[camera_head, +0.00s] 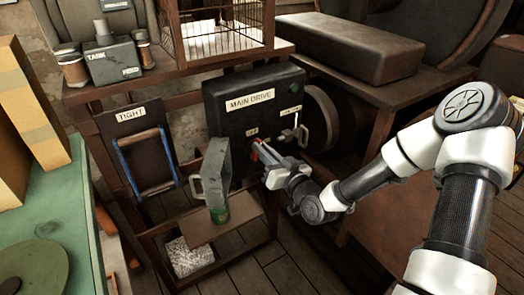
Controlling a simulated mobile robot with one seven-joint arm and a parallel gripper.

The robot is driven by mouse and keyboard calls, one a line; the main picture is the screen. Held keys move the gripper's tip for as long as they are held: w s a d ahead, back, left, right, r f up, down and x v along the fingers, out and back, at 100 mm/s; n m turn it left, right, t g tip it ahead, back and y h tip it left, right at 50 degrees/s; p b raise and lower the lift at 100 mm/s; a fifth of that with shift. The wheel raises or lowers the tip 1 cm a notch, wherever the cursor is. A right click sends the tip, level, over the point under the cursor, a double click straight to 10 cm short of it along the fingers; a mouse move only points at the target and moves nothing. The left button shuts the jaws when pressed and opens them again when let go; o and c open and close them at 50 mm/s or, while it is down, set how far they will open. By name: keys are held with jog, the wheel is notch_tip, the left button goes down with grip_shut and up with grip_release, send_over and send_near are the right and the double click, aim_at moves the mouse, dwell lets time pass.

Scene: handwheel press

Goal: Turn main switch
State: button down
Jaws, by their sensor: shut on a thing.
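The black main drive box (225,120) stands upright in the middle of the camera_head view, with a "MAIN DRIVE" label on its front. A small red part, the main switch (256,148), shows on the lower front of the box, under a small label. My gripper (262,151) reaches in from the right and is shut on this red switch. The jaws hide most of it, so its exact angle is hard to tell. A silver handle (294,134) sits on the box's right side, just above and right of my gripper.
A grey box-like piece (215,172) with a handle stands close left of my gripper, on a low wooden shelf (240,218). A "TIGHT" board (131,114) with a blue-edged frame hangs at the left. A dark wheel (320,118) is right of the drive box. A wire cage (222,30) stands above.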

jog(key=shift+w+d+f+m, duration=0.1)
jog(key=shift+d+f+m, duration=0.15)
jog(key=shift+m, duration=2.2)
jog(key=shift+w+d+f+m, duration=0.15)
jog(key=shift+f+m, duration=0.2)
jog(key=shift+m, duration=2.05)
jog(key=shift+w+d+f+m, duration=0.15)
jog(key=shift+f+m, duration=0.15)
jog(key=shift+m, duration=2.15)
jog(key=c, duration=1.8)
grip_release()
jog(key=shift+s, duration=0.1)
jog(key=p+v, duration=0.1)
jog(key=v, duration=1.6)
jog(key=shift+d+p, duration=0.2)
jog(key=shift+p, duration=0.1)
